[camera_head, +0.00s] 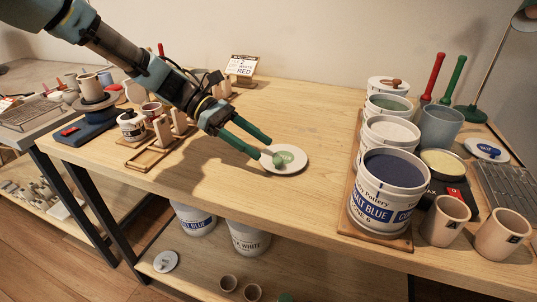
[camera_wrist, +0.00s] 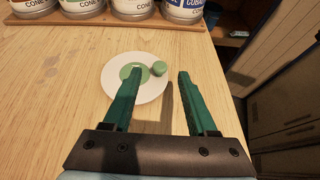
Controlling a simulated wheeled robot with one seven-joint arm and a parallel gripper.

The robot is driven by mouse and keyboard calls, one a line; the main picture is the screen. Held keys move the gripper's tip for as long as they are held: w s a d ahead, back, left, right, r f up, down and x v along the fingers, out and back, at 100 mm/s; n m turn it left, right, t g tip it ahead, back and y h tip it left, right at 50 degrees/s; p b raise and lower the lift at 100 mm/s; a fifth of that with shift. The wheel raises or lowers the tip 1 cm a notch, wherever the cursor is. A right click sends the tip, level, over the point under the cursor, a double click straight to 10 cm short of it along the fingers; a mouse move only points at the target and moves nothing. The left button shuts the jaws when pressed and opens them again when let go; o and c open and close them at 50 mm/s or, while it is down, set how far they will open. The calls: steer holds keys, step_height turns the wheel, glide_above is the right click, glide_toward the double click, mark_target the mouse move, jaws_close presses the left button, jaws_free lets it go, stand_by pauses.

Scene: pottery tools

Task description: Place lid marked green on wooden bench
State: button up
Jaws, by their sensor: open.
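The lid marked green (camera_head: 293,166) is a white disc with a green label and a small green knob. It lies flat on the wooden bench (camera_head: 240,200), near the middle. It also shows in the wrist view (camera_wrist: 151,91). My gripper (camera_head: 264,148) is open at the lid's left side in the head view. In the wrist view my gripper (camera_wrist: 161,74) has its left finger over the lid and its right finger beyond the rim. The knob shows between the fingertips. I cannot tell whether a finger touches the lid.
Several glaze buckets (camera_head: 388,196) stand in a row on a board to the right. Cups (camera_head: 445,220) and a blue-labelled lid (camera_head: 486,150) are farther right. Wooden racks (camera_head: 163,132) and jars crowd the left. The bench around the lid is clear.

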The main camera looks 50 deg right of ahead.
steer(key=b+v, duration=0.1)
steer(key=v, duration=0.6)
steer(key=shift+w+r, duration=0.15)
steer(key=shift+w, duration=0.1)
steer(key=shift+a, duration=0.1)
